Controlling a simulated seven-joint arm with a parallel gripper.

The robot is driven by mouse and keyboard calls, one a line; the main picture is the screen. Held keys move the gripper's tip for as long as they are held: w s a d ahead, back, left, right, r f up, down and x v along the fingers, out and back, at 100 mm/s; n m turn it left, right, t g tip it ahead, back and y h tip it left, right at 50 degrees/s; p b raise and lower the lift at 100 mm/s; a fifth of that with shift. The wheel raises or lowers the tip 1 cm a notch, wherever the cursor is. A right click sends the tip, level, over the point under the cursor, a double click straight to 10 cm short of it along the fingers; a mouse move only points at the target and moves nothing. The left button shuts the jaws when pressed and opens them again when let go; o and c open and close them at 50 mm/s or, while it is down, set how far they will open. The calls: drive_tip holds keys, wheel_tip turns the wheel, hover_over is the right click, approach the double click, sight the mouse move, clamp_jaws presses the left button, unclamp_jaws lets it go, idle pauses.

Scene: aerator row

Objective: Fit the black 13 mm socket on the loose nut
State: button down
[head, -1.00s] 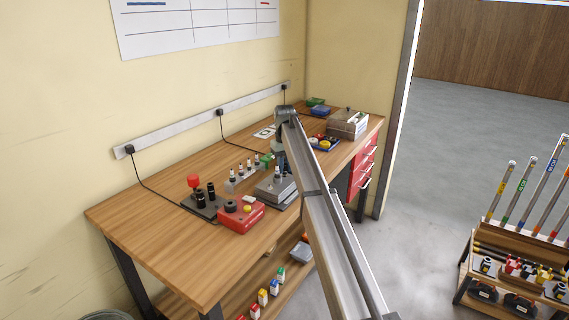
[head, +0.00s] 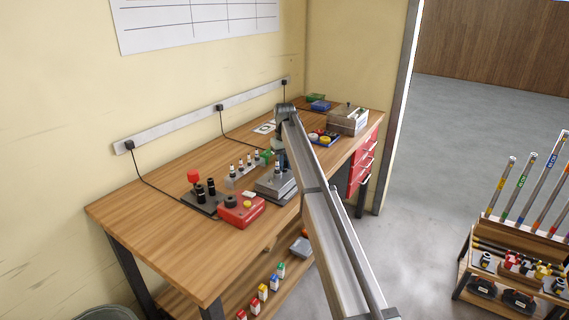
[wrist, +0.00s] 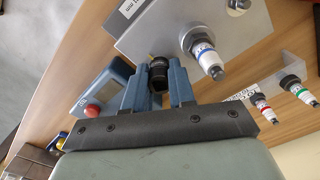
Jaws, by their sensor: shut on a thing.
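My gripper (wrist: 158,88) is shut on the black socket (wrist: 158,70), which sits between its two blue fingers in the wrist view. The socket shows close to the edge of a grey metal block (wrist: 150,35); I cannot tell whether they touch. A spark plug (wrist: 206,57) with a white and blue body stands on that block. A round metal piece (wrist: 237,6), perhaps the nut, shows at the top edge of the wrist view. In the head view the block (head: 275,187) stands on the bench, and my arm largely hides the gripper.
A holder with several spark plugs (wrist: 290,84) stands beside the block. A blue device with a red button (wrist: 98,92) is on its other side. A red box (head: 241,210) and a dark stand with black sockets (head: 202,197) are nearby. The bench's left end (head: 150,220) is clear.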

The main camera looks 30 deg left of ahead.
drive_tip(key=c, duration=0.9)
unclamp_jaws()
drive_tip(key=shift+o, duration=0.2)
drive_tip(key=shift+r, duration=3.45)
